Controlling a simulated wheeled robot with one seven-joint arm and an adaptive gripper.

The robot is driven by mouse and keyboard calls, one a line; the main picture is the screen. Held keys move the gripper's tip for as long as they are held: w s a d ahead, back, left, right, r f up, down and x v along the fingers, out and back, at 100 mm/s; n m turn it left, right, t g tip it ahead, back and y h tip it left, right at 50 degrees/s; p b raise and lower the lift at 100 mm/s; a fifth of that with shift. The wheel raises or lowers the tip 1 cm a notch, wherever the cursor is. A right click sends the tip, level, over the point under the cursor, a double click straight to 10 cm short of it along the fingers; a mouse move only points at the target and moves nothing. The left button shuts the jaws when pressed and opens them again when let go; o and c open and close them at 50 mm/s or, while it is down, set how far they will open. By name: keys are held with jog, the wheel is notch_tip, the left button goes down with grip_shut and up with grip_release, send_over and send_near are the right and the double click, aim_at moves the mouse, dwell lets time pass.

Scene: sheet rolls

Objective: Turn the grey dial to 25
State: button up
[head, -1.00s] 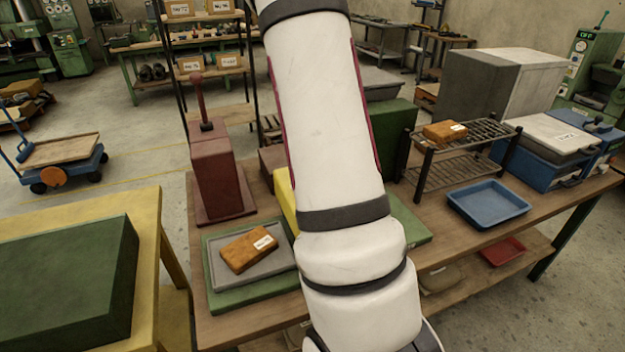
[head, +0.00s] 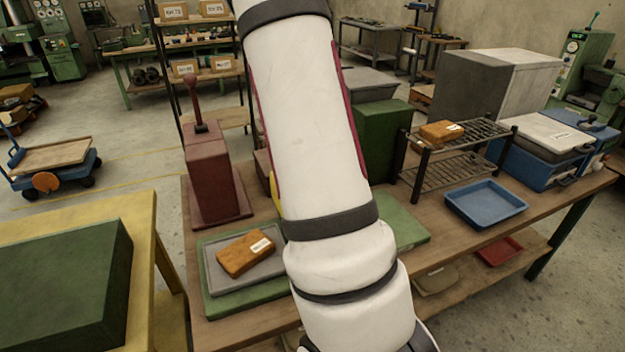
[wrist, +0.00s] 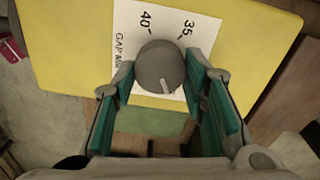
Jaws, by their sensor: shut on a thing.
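The grey dial (wrist: 158,66) is round, with a pale pointer mark on its lower part in the wrist view, angled slightly right. It sits on a white scale card (wrist: 190,47) on a yellow panel (wrist: 75,50). The numbers 40 and 35 and part of "GAP MM" show; the rest of the scale is hidden by the dial and fingers. My gripper (wrist: 160,68) is shut on the dial, one green-padded finger on each side. In the head view my arm hides the dial and gripper; only a sliver of yellow (head: 276,192) shows.
A dark red lever machine (head: 212,175) stands left of my arm. A grey tray with an orange block (head: 246,253) lies in front of it. Right of my arm are a green block (head: 383,140), a wire rack (head: 455,160), a blue tray (head: 486,204) and a blue case (head: 532,162).

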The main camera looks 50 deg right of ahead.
jog(key=o, duration=1.2)
jog(key=shift+c, duration=0.2)
notch_tip(320, 180, up, 12)
